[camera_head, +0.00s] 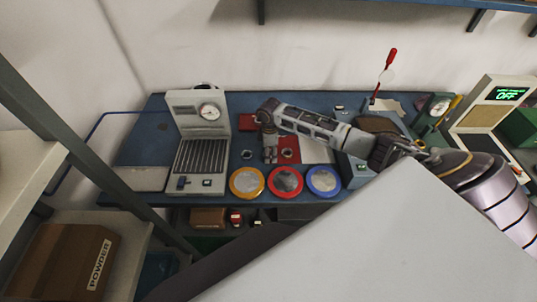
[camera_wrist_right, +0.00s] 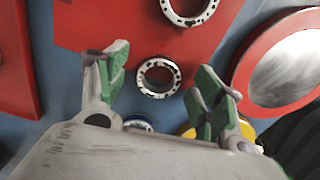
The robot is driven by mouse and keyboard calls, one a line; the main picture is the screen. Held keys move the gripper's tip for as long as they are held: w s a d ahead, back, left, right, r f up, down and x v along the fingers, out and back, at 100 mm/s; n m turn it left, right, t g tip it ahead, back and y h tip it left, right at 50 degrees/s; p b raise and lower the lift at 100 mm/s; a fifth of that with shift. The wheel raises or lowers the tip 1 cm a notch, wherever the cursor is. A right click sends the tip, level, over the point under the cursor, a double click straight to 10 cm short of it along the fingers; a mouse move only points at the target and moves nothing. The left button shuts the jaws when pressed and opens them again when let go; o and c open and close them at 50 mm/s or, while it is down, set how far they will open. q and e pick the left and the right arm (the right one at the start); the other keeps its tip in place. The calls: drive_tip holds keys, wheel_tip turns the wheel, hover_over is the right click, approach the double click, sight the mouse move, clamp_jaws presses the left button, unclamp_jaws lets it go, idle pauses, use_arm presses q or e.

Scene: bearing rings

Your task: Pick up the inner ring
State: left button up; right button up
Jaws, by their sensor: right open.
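My right gripper (camera_head: 270,159) points down over the red mat (camera_head: 292,143) on the blue table. In the right wrist view the right gripper (camera_wrist_right: 164,68) is open, with its green-padded fingers apart. A pale ring with dark spots (camera_wrist_right: 158,90) lies between and below the fingers, at the mat's edge; they do not visibly grip it. A larger-looking ring (camera_wrist_right: 189,20) lies on the mat at the top, cut by the frame. A third ring (camera_wrist_right: 137,123) is mostly hidden behind the gripper body. I cannot tell for sure which is the inner ring. My left gripper is not in view.
Yellow (camera_head: 247,194), red (camera_head: 301,194) and blue (camera_head: 339,191) rimmed round dishes line the table's front edge. A grey box (camera_head: 355,172) stands right of the mat. A small ring (camera_head: 247,154) lies on bare table.

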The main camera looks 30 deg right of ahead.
idle(0.4)
drive_tip(key=c, duration=1.1)
drive_tip(key=shift+c, duration=0.2)
wheel_tip(320, 180, up, 10)
drive_tip(key=shift+b, duration=0.3)
